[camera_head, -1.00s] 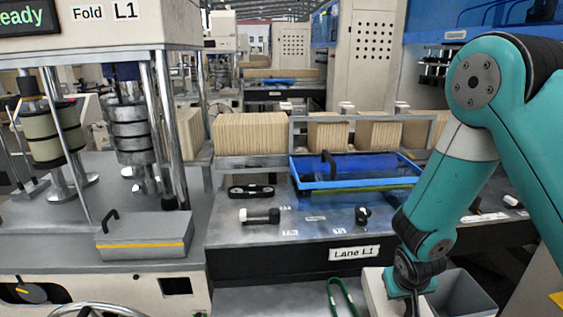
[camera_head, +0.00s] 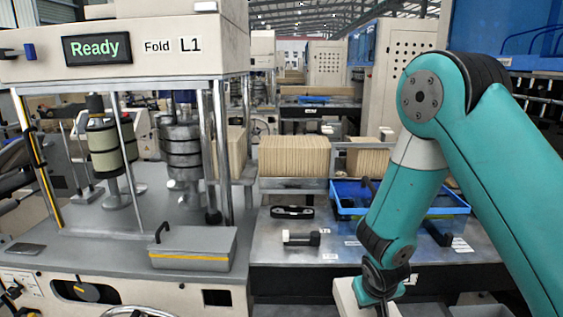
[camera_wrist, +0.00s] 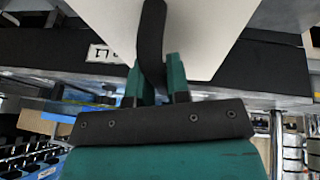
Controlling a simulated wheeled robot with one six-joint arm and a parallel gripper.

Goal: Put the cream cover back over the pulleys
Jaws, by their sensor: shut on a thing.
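The cream cover (camera_head: 347,296) hangs below my arm at the bottom of the head view, mostly cut off by the frame edge. In the wrist view its pale flat face (camera_wrist: 205,32) fills the top middle, with a curved black handle (camera_wrist: 151,42) on it. My gripper (camera_wrist: 157,82) is shut on that handle, one green finger on each side. In the head view the fingers are hidden at the bottom edge. I cannot clearly make out the pulleys in either view.
The folding machine (camera_head: 120,65) with a "Ready" display stands at left, its rollers between upright posts. A grey lidded box (camera_head: 192,249) sits on its deck. A blue tray (camera_head: 345,212), a black belt-like part (camera_head: 292,212) and a dark cylinder (camera_head: 301,238) lie on the metal table.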

